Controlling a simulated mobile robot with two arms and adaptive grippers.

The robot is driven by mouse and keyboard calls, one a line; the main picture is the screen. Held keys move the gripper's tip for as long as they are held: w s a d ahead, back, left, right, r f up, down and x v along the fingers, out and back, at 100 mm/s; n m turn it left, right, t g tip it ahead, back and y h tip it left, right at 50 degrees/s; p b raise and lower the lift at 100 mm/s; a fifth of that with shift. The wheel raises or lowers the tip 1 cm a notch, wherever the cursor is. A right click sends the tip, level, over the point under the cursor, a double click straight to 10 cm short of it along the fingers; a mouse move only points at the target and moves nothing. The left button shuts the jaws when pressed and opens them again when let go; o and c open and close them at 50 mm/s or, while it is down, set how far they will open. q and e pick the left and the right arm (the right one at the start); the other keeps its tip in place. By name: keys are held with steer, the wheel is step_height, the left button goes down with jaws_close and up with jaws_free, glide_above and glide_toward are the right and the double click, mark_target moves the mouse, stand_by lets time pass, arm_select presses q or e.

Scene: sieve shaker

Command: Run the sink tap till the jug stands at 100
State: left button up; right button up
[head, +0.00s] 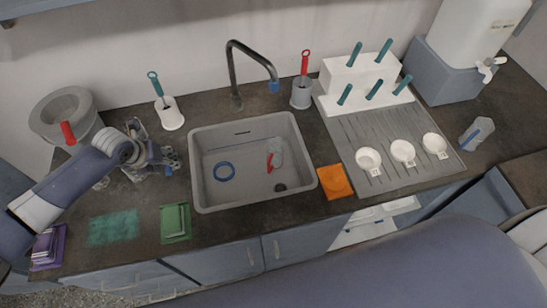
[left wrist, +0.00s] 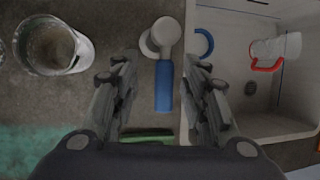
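The sink (head: 196,165) is set in the dark counter. The dark tap (head: 232,72) arches over its back edge, with a blue piece (head: 274,86) at the spout end; no water stream shows. A clear jug (head: 276,150) with a red handle is inside the sink, right of a blue ring (head: 224,171); it also shows in the left wrist view (left wrist: 290,46). Its markings and water level are too small to read. My left gripper (head: 170,160) is open above the counter left of the sink, fingers either side of a white-headed item with a blue handle (left wrist: 163,88). My right gripper is out of view.
A green cloth (head: 175,222) and teal mat (head: 113,228) lie in front. Brush holders (head: 170,114) (head: 301,94) flank the tap. A drainboard (head: 350,130) with white cups and an orange cloth (head: 335,181) are right of the sink.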

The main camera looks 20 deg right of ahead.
arm_select(q)
steer(key=shift+d+r, duration=0.1)
steer(key=v, duration=1.2)
